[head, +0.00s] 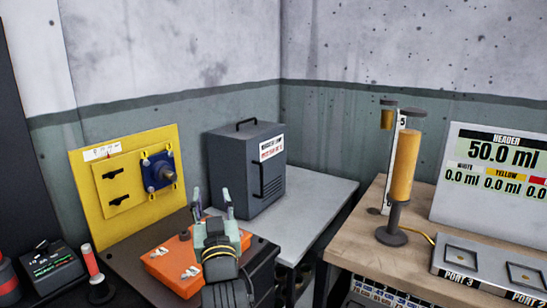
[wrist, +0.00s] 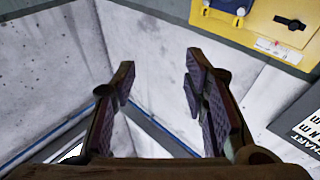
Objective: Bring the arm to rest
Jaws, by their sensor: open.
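My gripper (head: 213,204) is in the lower middle of the head view, with its two fingers pointing up and apart. It is in front of the grey box and beside the orange block, over the dark table. In the wrist view my gripper (wrist: 156,90) is open, with nothing between its ridged pads. Behind the fingers there are only pale walls and a corner seam. The yellow panel (wrist: 285,30) shows at the top right of the wrist view, apart from the fingers.
The yellow panel (head: 90,190) stands at left behind the orange block (head: 160,272). A grey box (head: 262,205) stands on a pale table (head: 325,197). At right, a wooden bench (head: 366,228) bears a yellow cylinder (head: 404,170), a display (head: 500,212) and a port tray (head: 480,262).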

